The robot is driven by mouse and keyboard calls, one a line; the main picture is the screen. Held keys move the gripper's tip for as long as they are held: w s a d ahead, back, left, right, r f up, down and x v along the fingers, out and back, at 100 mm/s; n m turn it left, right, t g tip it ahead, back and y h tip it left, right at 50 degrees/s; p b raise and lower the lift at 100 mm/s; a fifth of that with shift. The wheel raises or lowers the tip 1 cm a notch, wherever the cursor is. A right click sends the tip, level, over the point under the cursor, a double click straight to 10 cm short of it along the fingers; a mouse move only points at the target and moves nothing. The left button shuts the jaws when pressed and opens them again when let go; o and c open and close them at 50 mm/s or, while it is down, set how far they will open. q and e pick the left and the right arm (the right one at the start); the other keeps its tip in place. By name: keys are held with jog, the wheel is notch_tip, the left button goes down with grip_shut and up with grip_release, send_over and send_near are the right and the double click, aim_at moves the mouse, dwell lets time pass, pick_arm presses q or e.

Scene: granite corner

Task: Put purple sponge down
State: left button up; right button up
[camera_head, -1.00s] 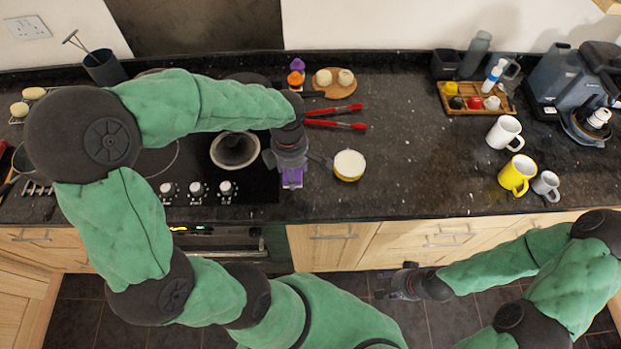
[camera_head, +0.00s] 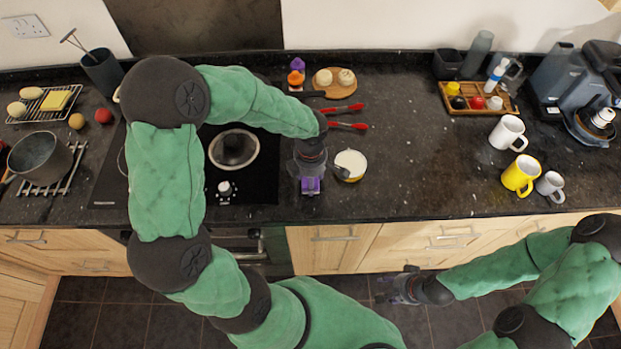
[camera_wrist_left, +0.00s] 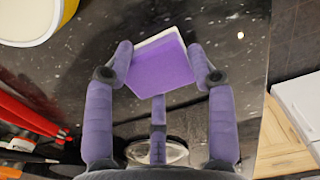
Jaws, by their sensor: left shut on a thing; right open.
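The purple sponge (camera_wrist_left: 160,68) is a flat block with a purple face and a pale edge. My left gripper (camera_wrist_left: 160,72) is shut on it, one finger on each side, in the left wrist view. In the head view the left gripper (camera_head: 310,180) is over the dark counter, just left of the yellow-rimmed pot, with a bit of the purple sponge (camera_head: 310,187) showing below it. I cannot tell whether the sponge touches the counter. My right gripper (camera_head: 402,287) is open and empty, in front of the lower cabinets.
The yellow-rimmed pot (camera_head: 350,164) stands close right of the left gripper. Red-handled tools (camera_head: 346,125) lie behind it. The hob with a lidded pan (camera_head: 233,150) is to the left. Mugs (camera_head: 520,174) stand far right; the counter between is clear.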

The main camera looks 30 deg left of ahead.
pick_arm(q)
jog(key=shift+f, duration=0.15)
jog(key=o, duration=1.1)
jog(key=shift+r, duration=0.2)
notch_tip(320, 180, up, 12)
jog(key=shift+p, duration=1.15)
jog(key=shift+s+f, duration=0.1)
